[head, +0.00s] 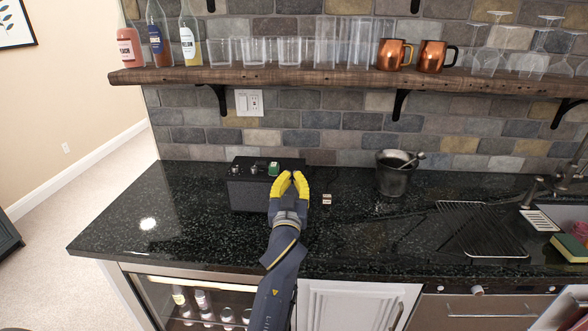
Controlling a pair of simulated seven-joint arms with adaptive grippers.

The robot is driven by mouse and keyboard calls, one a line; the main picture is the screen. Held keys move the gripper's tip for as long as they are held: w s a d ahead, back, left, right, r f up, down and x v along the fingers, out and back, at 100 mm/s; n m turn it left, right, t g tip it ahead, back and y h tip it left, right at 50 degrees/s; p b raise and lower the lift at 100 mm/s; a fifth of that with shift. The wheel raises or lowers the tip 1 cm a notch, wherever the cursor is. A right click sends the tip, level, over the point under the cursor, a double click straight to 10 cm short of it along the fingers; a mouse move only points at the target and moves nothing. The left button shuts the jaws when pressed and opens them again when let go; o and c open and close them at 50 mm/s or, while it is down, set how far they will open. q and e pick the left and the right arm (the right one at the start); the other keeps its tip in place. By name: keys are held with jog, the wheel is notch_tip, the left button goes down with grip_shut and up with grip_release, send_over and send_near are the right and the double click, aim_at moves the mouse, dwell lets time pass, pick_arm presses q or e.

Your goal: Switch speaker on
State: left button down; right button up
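The speaker (248,193) is a dark box with a grey front. It stands on the black counter, left of centre. Its black top carries small knobs toward the left and a green piece (274,169) toward the right. My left gripper (291,175) has yellow fingers and reaches in from below at the speaker's right end. It hides part of the front and top there. Its fingertips are close together near the green piece. I cannot tell whether they touch the speaker or are fully shut. Nothing shows held between them. My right gripper is not in view.
A small pinkish block (327,199) lies just right of the gripper. A dark metal bucket (395,178) and a drying rack (480,230) stand farther right. A wooden shelf (330,76) with bottles and glasses hangs above. The counter (150,215) left of the speaker is clear.

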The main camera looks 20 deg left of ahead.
pick_arm(q)
jog(key=shift+w, duration=0.1)
notch_tip(320, 180, up, 2)
send_over(294, 178)
jog(key=shift+w+r, duration=0.1)
jog(key=shift+w, duration=0.2)
notch_tip(294, 178, down, 2)
jog(key=shift+s+f, duration=0.2)
jog(key=shift+f, duration=0.85)
